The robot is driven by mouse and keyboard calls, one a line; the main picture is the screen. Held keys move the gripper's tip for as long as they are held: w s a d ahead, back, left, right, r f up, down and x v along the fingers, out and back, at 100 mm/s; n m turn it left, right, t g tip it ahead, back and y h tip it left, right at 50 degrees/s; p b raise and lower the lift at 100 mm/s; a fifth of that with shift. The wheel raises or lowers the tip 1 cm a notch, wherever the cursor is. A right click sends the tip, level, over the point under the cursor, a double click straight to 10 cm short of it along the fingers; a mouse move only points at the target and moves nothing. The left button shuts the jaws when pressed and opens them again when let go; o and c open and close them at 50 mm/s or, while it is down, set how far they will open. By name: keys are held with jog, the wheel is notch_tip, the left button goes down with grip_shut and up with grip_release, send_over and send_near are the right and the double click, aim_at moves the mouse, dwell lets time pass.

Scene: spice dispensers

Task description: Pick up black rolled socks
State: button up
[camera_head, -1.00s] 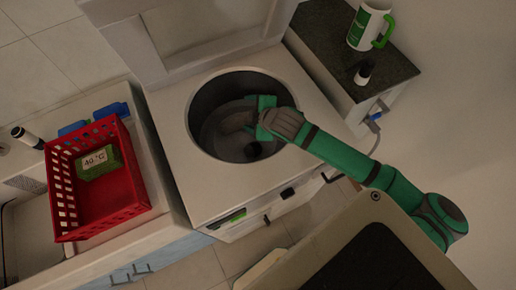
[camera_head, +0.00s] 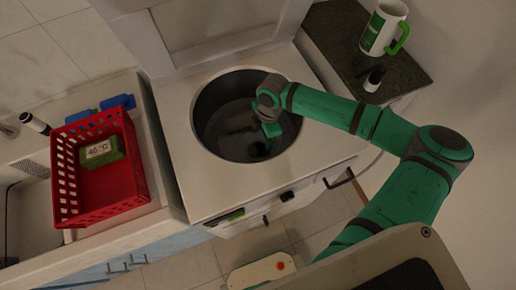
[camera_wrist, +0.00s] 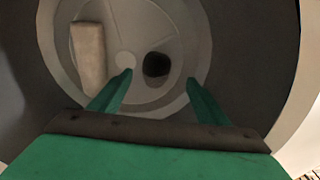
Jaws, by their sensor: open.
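The black rolled socks (camera_wrist: 157,64) are a small dark round bundle on the floor of the round drum (camera_wrist: 58,30). They also show as a dark spot low in the drum in the head view (camera_head: 262,148). My gripper (camera_wrist: 158,77) is open and empty, pointing down into the drum. In the wrist view the socks appear between its two green fingertips, apart from them and farther down. In the head view my gripper (camera_head: 271,128) is at the right side of the drum opening.
A beige block-like item (camera_wrist: 89,55) lies in the drum left of the socks. The drum wall surrounds my gripper closely. A red basket (camera_head: 140,180) with a green "40 °C" item (camera_head: 112,152) stands left. A mug (camera_head: 381,28) and small bottle (camera_head: 374,79) stand right.

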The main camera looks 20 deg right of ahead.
aim_at(257, 146)
jog(key=f, duration=0.3)
jog(key=shift+a, duration=0.3)
jog(key=f, duration=0.3)
jog(key=a+f, duration=0.1)
jog(key=shift+w+a+f, duration=0.1)
jog(key=shift+w+f, duration=0.1)
jog(key=shift+w, duration=0.2)
jog(key=shift+f, duration=0.2)
jog(key=shift+s+d, duration=0.15)
jog(key=shift+d, duration=0.1)
jog(key=shift+a, duration=0.15)
jog(key=c, duration=1.2)
